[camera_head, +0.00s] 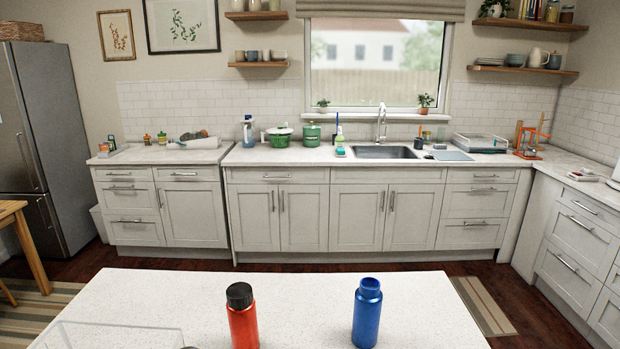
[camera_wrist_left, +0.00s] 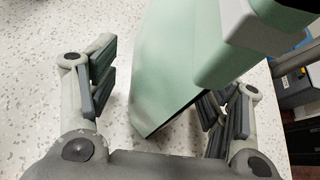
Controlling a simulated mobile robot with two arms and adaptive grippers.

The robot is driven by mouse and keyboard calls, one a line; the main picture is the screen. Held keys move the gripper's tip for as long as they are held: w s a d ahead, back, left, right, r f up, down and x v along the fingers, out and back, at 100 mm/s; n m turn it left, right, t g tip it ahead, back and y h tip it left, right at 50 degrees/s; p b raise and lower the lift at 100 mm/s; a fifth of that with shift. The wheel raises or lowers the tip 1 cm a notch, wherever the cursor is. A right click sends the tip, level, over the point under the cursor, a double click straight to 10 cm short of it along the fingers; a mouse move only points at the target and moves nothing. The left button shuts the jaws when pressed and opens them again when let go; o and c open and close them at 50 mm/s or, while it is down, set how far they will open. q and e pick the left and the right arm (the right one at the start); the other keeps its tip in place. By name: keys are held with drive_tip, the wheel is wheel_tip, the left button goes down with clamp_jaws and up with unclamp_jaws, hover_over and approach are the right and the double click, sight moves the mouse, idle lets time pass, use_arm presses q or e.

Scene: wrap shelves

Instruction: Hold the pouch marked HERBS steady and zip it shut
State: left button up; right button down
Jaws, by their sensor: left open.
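I cannot make out a pouch marked HERBS in either view. Small items on the far counter are too small to read. My left gripper (camera_wrist_left: 163,95) shows in the left wrist view with its fingers wide apart, over a white speckled surface. A pale green and white shape (camera_wrist_left: 185,50) reaches in from the top between and above the fingers. I cannot tell whether it is part of my own body, and the fingers are not closed on it. Neither gripper shows in the head view.
On the near white island (camera_head: 300,300) stand a red bottle (camera_head: 243,322) with a black lid and a blue bottle (camera_head: 367,318). A rack-like edge (camera_head: 110,325) shows at front left. The far counter (camera_head: 290,156) carries several items beside the sink (camera_head: 385,151). Dark floor separates them.

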use_arm(q)
drive_tip(key=shift+d+f, duration=0.1)
drive_tip(key=shift+d, duration=0.1)
drive_tip(key=shift+d+f+b, duration=0.15)
drive_tip(key=shift+d+b, duration=0.15)
drive_tip(key=shift+c, duration=0.2)
drive_tip(key=c, duration=0.9)
drive_tip(key=shift+s+f, duration=0.1)
idle(0.5)
